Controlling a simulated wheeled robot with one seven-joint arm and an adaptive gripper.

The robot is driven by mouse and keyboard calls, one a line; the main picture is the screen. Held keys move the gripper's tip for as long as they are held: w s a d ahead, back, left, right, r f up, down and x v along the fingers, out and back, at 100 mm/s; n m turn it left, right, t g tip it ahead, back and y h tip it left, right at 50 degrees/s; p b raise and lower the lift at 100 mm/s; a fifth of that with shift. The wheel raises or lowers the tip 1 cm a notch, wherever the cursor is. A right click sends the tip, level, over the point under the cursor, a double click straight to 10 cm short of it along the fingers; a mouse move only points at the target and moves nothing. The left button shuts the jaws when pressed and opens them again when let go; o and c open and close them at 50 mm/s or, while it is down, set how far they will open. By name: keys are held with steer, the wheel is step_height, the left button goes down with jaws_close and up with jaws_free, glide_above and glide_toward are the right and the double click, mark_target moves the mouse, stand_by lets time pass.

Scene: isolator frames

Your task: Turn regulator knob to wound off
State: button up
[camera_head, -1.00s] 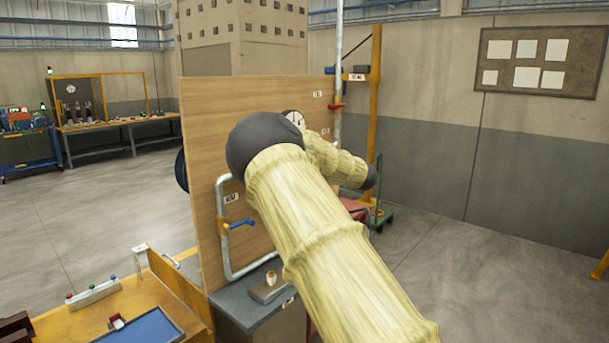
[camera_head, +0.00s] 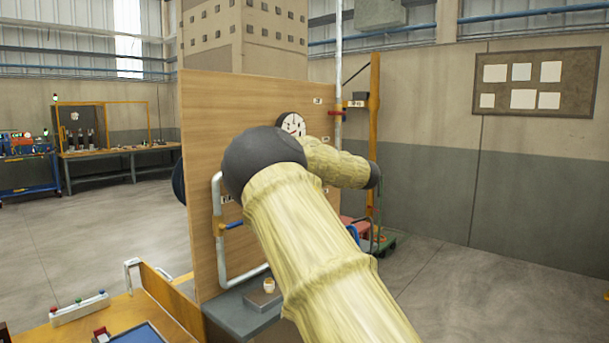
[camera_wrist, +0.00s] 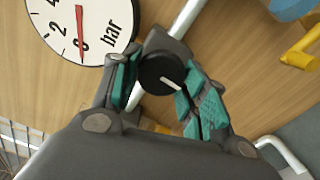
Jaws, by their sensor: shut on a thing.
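The regulator knob (camera_wrist: 158,73) is a round black knob with a white pointer line, seen in the wrist view on the pipe in front of the wooden panel. My gripper (camera_wrist: 160,85) has its green-padded fingers on either side of the knob and is shut on it. The pressure gauge (camera_wrist: 85,25), marked "bar", is beside the knob in the wrist view, with its red needle close to 0. The gauge (camera_head: 291,124) also shows above my arm in the head view. My arm hides the knob and gripper there.
The wooden panel (camera_head: 200,130) stands upright with a bent pipe (camera_head: 218,215) and a blue-handled valve (camera_head: 233,225) on its left. A grey bench top (camera_head: 232,312) carries a small item (camera_head: 269,287). A workbench with a blue tray (camera_head: 140,335) is at lower left.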

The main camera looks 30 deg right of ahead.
steer(key=shift+f+n+b, duration=0.15)
steer(key=shift+n+b, duration=0.15)
steer(key=shift+n, duration=0.1)
steer(key=o, duration=1)
steer(key=shift+s, duration=0.15)
steer(key=v, duration=1.1)
steer(key=shift+s+d, duration=0.25)
steer(key=shift+s, duration=0.05)
